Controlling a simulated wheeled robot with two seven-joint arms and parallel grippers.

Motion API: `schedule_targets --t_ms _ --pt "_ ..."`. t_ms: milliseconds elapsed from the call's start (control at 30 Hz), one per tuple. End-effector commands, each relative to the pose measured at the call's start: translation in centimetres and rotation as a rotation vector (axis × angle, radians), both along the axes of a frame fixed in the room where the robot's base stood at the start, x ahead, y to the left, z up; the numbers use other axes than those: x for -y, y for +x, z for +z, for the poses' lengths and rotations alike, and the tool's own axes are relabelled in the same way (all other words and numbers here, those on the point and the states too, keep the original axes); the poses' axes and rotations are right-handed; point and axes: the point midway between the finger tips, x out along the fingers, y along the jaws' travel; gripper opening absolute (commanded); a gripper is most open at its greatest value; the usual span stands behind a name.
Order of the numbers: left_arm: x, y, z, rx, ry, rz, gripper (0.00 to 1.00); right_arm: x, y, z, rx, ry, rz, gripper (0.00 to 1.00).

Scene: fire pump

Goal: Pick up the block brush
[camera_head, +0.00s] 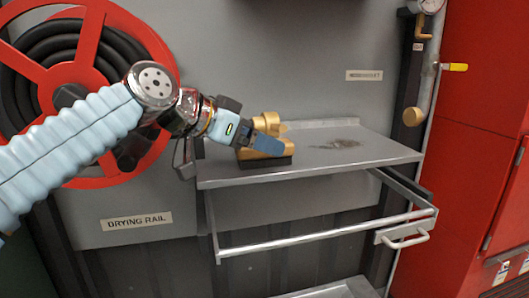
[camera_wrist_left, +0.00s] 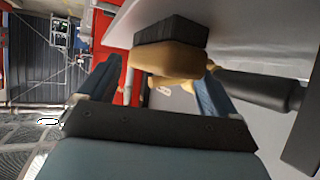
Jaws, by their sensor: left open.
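The block brush (camera_head: 270,127) has a tan-gold body and a black bristle block. It rests bristles down near the left end of the grey metal shelf (camera_head: 375,155). My left gripper (camera_head: 262,140) reaches in from the left at the brush, and a blue finger covers part of it. In the left wrist view the brush (camera_wrist_left: 172,56) appears between the two blue fingers of the left gripper (camera_wrist_left: 157,78), toward their tips. The fingers are apart, with a gap visible beside the brush body. Whether either finger touches it is hard to tell. My right gripper is not in view.
A dark patch (camera_head: 336,144) marks the shelf right of the brush. An open metal frame with a handle (camera_head: 403,239) hangs below the shelf. A red hose reel (camera_head: 150,45) is at left, and a red cabinet (camera_head: 490,100) at right. A brass-ended pipe (camera_head: 413,115) stands behind.

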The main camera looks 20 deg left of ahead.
Motion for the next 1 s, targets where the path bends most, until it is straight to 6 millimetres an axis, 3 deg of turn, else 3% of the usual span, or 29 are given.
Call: schedule_targets --t_ms 100,567,1000 --pt "-0.01 -0.02 0.0 0.0 0.0 0.0 0.9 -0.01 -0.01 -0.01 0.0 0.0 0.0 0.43" --pt "-0.02 -0.02 -0.03 -0.001 0.001 0.0 0.2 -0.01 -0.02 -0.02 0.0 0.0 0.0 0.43" --pt "0.3 -0.48 0.57 0.001 0.002 -0.002 0.18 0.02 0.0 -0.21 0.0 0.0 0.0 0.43"
